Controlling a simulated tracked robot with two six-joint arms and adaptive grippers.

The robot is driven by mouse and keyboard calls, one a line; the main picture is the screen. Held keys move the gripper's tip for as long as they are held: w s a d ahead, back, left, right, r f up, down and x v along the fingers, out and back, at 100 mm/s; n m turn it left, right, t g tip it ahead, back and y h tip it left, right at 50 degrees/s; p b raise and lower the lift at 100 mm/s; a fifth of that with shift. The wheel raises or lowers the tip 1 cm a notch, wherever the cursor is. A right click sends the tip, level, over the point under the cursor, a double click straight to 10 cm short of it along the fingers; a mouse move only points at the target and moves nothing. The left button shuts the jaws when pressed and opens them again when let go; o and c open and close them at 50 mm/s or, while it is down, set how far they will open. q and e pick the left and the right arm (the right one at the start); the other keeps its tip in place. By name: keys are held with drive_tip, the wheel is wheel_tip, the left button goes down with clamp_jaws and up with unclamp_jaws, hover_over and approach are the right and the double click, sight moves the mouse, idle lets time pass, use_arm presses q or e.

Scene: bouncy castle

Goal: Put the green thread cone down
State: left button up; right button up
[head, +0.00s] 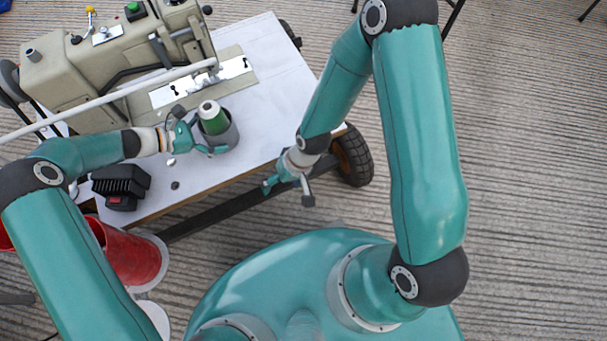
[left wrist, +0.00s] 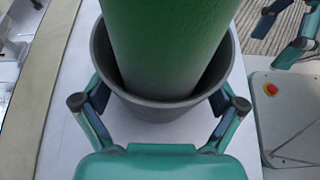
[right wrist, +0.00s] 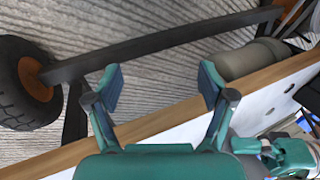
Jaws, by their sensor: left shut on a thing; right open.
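The green thread cone (head: 214,122), with a white top, stands inside a grey pot (head: 232,137) over the white table (head: 262,70). In the left wrist view the cone (left wrist: 165,40) rises out of the pot (left wrist: 150,106). My left gripper (head: 203,137) has its fingers on both outer sides of the pot and is shut on it. Whether the pot's base touches the table is hidden. My right gripper (head: 288,188) is open and empty beside the table's near edge; it also shows in the right wrist view (right wrist: 160,85).
A beige sewing machine (head: 115,72) stands behind the pot, with a pale bar in front of it. A black box (head: 121,184) lies at the near left of the table. A red bucket (head: 130,255) is below that edge. The table's far right part is clear.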

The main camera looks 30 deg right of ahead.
drive_tip(key=s+d+f+m, duration=0.1)
drive_tip(key=s+d+f, duration=0.2)
drive_tip(key=s, duration=0.3)
drive_tip(key=shift+f, duration=0.15)
drive_tip(key=shift+d, duration=0.1)
use_arm(q)
drive_tip(key=o, duration=0.5)
drive_tip(key=shift+c, duration=0.2)
drive_tip(key=shift+a, duration=0.1)
